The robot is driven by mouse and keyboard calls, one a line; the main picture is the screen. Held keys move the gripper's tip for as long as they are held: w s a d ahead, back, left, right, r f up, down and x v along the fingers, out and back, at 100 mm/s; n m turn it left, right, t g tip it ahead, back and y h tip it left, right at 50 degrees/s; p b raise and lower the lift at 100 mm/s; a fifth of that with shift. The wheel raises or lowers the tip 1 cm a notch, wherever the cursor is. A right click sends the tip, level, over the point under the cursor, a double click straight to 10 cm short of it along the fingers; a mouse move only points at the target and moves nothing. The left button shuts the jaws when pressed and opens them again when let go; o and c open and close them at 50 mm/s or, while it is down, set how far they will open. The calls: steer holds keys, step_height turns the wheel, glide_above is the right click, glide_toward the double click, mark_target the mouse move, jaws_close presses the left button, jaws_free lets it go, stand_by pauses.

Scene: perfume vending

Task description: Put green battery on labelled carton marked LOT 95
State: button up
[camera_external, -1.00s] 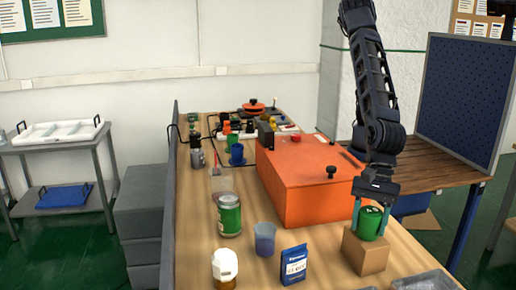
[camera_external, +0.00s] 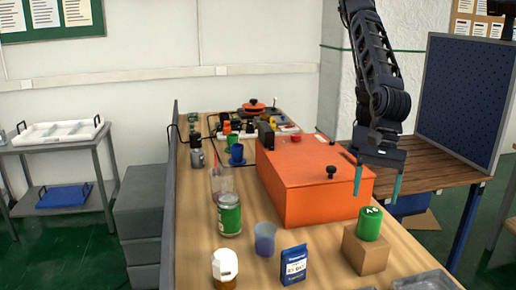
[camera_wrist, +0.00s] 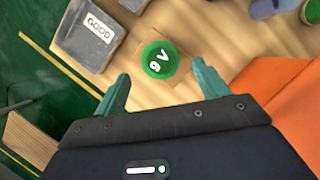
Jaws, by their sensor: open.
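The green battery (camera_external: 369,223) stands upright on top of a small brown carton (camera_external: 364,252) at the right front of the table. In the wrist view its round green top (camera_wrist: 158,59) reads 9 V and lies between and beyond my fingertips. The carton's LOT label cannot be read in these views. My gripper (camera_external: 377,191) is open and empty. It hangs above and slightly behind the battery, with its teal fingers apart and clear of it.
A large orange box (camera_external: 305,182) stands just left of my gripper. A blue packet (camera_external: 294,265), a blue cup (camera_external: 265,239), a green can (camera_external: 229,214) and a white-capped jar (camera_external: 225,266) stand to the left. A grey tray marked GOOD (camera_wrist: 92,32) lies near the carton.

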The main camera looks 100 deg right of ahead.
steer(key=shift+v, duration=2.05)
steer(key=w+d+r+m+t+h, duration=0.1)
steer(key=w+d+r+m, duration=0.15)
steer(key=d+m, duration=0.55)
steer(key=w+d+r+m+h, duration=0.1)
steer(key=w+d+r+m, duration=0.2)
steer(key=d, duration=1)
steer(key=w+d+r+m+t+h, duration=0.1)
steer(key=d+r+m, duration=0.45)
steer(key=d, duration=0.45)
steer(key=s+d+r+m+h, duration=0.1)
steer(key=s+d+m, duration=0.1)
steer(key=d+m, duration=0.45)
steer(key=s+d+r+m, duration=0.2)
steer(key=d+m, duration=0.2)
steer(key=d, duration=0.5)
steer(key=s+d+f+m, duration=0.2)
steer(key=s+d+m, duration=1.5)
steer(key=d+m, duration=0.1)
steer(key=shift+s+d+m, duration=0.15)
steer(key=shift+d+m, duration=0.1)
steer(key=shift+m, duration=0.35)
steer(key=shift+o, duration=0.2)
